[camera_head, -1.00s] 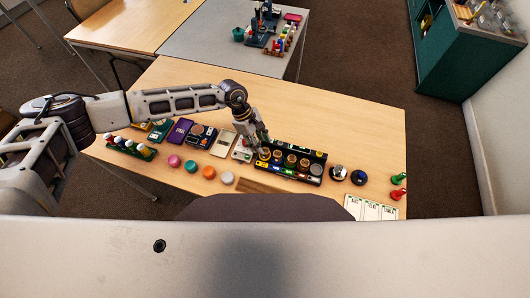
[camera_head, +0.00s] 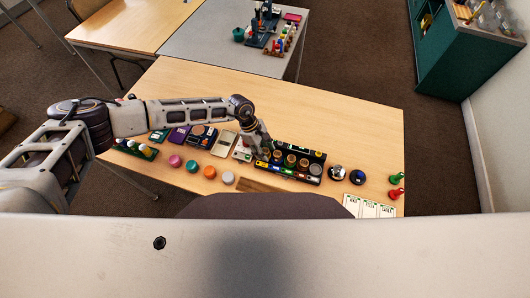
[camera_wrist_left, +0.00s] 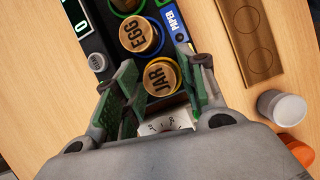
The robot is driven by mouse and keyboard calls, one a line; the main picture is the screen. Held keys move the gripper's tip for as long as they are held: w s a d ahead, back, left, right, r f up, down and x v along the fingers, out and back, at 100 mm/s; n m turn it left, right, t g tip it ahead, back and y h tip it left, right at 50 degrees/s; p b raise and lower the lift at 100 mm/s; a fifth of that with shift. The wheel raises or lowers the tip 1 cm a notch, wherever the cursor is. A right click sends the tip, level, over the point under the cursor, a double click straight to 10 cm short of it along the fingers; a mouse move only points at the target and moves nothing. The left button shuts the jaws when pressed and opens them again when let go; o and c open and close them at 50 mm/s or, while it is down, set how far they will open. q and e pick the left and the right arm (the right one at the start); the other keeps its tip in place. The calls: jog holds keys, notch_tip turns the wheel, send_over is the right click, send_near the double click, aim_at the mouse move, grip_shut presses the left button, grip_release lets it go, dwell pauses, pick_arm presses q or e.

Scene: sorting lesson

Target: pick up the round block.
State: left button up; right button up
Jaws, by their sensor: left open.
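A round wooden block marked JAR (camera_wrist_left: 160,76) lies in the wrist view with its top face up, in the end slot of a black tray. In the head view my left gripper (camera_head: 263,152) is over the left end of the black tray (camera_head: 291,170) and hides the JAR block. My right gripper is not in view.
Loose discs lie left of the tray: pink (camera_head: 175,161), teal (camera_head: 192,166), orange (camera_head: 210,172) and white (camera_head: 228,178). Two dark round items and green-and-red pieces (camera_head: 396,186) lie right. The table's far part is clear.

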aim_at(264, 150)
pick_arm(q)
jog(key=c, duration=0.6)
jog(key=shift+r, duration=0.1)
notch_tip(264, 150, up, 9)
jog(key=shift+b, duration=0.8)
jog(key=shift+r, duration=0.45)
